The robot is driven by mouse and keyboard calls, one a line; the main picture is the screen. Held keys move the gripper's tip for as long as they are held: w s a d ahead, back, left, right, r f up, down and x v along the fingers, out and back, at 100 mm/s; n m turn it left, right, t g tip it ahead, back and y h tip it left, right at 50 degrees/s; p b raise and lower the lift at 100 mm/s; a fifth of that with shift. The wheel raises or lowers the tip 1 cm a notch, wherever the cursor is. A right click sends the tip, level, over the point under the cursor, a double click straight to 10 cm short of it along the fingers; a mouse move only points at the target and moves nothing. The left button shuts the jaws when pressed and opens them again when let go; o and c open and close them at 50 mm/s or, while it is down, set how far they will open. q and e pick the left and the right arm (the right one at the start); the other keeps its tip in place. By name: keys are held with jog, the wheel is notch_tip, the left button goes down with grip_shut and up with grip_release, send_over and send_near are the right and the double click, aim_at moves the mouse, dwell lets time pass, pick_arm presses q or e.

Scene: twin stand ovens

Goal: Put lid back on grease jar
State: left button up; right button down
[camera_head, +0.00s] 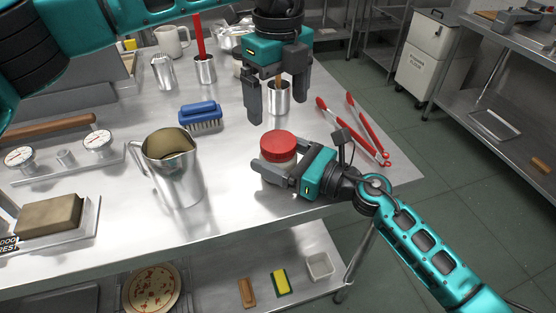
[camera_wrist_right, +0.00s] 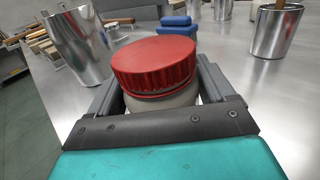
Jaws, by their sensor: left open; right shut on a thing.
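The grease jar has a pale body (camera_wrist_right: 165,101) and a ribbed red lid (camera_head: 278,147). It stands near the table's front right edge. The red lid (camera_wrist_right: 153,62) sits on top of the jar, and a thin red band shows just under its skirt in the right wrist view. I cannot tell whether it is fully seated. My right gripper (camera_head: 276,158) is shut on the jar, its fingers on either side of the body below the lid. My left gripper (camera_head: 278,100) is open and empty, above and behind the lid, fingers pointing down.
A steel pitcher (camera_head: 175,170) stands left of the jar, with a blue brush (camera_head: 200,115) behind it. A steel cup (camera_head: 279,100) with a wooden handle is behind the jar. Red-handled tongs (camera_head: 350,130) lie to the right. The table between pitcher and jar is clear.

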aim_at(278, 140)
pick_arm(q)
jog(key=shift+f, duration=3.95)
jog(key=shift+c, duration=0.3)
